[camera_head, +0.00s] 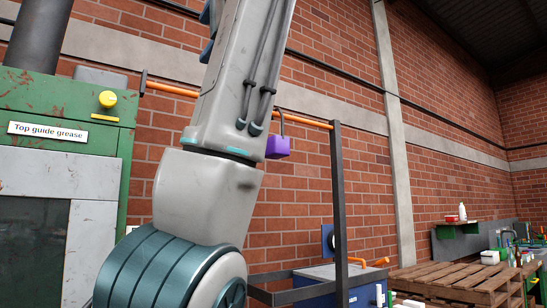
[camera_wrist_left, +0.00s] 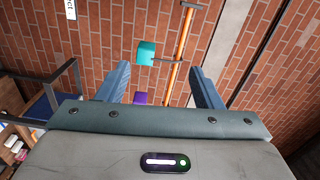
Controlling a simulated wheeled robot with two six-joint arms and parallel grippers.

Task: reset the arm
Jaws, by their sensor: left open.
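My left arm (camera_head: 208,195) rises through the middle of the head view, its grey links running up past the top edge. In the left wrist view my left gripper (camera_wrist_left: 160,68) has its two blue fingers spread wide. Nothing is held between them. A teal block (camera_wrist_left: 146,53) hangs from the orange rail beyond the fingers, seen through the gap. A purple block (camera_wrist_left: 140,98) shows lower in the gap, partly hidden by the gripper body. The purple block also hangs by a hook in the head view (camera_head: 277,147), right beside my arm. My right gripper is not in view.
The orange rail (camera_head: 305,121) stands on a dark frame (camera_head: 340,205) before the brick wall. A green machine (camera_head: 105,150) labelled "Top guide grease" is at left. A blue cabinet (camera_head: 325,275) and wooden pallets (camera_head: 455,278) are at lower right.

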